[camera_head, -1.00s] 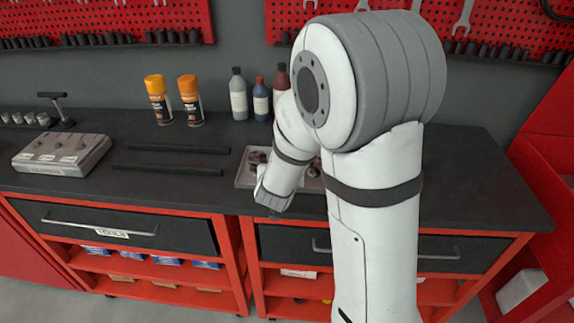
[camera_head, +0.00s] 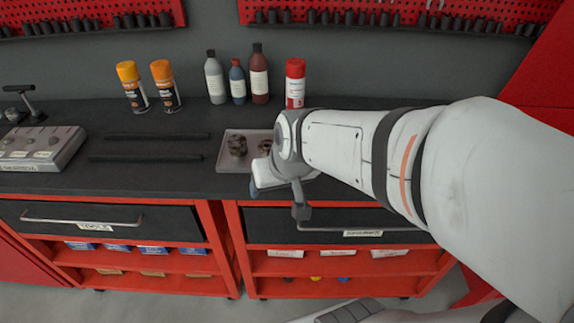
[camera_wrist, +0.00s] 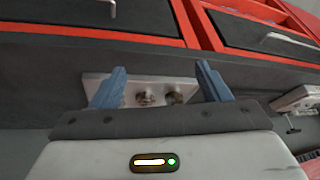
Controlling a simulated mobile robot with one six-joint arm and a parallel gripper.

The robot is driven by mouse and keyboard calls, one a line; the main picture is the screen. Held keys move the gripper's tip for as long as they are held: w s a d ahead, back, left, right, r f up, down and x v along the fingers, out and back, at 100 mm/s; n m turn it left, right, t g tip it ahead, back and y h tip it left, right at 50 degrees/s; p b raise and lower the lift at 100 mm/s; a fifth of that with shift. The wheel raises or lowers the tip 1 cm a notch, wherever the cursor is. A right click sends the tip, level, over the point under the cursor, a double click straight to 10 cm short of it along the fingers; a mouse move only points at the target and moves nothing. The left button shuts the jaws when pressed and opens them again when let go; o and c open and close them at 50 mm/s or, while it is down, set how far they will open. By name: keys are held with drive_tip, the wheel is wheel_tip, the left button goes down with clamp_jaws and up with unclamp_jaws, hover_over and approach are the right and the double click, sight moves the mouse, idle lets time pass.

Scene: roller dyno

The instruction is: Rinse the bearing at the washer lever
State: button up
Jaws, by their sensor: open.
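Two dark, brownish round metal parts, one (camera_head: 237,146) left and one (camera_head: 265,147) right, lie on a shallow grey tray (camera_head: 226,163) on the bench. I cannot tell which is the bearing. My gripper (camera_wrist: 160,86) is open and empty, its blue fingers apart. In the wrist view the left part (camera_wrist: 145,99) and right part (camera_wrist: 175,97) show between the fingers, beyond them and apart from them. In the head view my wrist covers the tray's right side. A T-handled lever (camera_head: 24,98) stands at the far left; I cannot tell whether it is the washer lever.
Several bottles (camera_head: 215,80) and cans (camera_head: 133,88) stand along the back of the bench. Two dark bars (camera_head: 150,157) lie left of the tray. A grey block with knobs (camera_head: 40,146) sits at the left. The bench between bars and drawers is clear.

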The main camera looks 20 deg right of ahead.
drive_tip(key=s+d+r+g+h, duration=0.1)
drive_tip(key=s+d+g, duration=0.1)
drive_tip(key=s, duration=0.4)
drive_tip(key=shift+s+d, duration=0.15)
drive_tip(key=shift+d, duration=0.7)
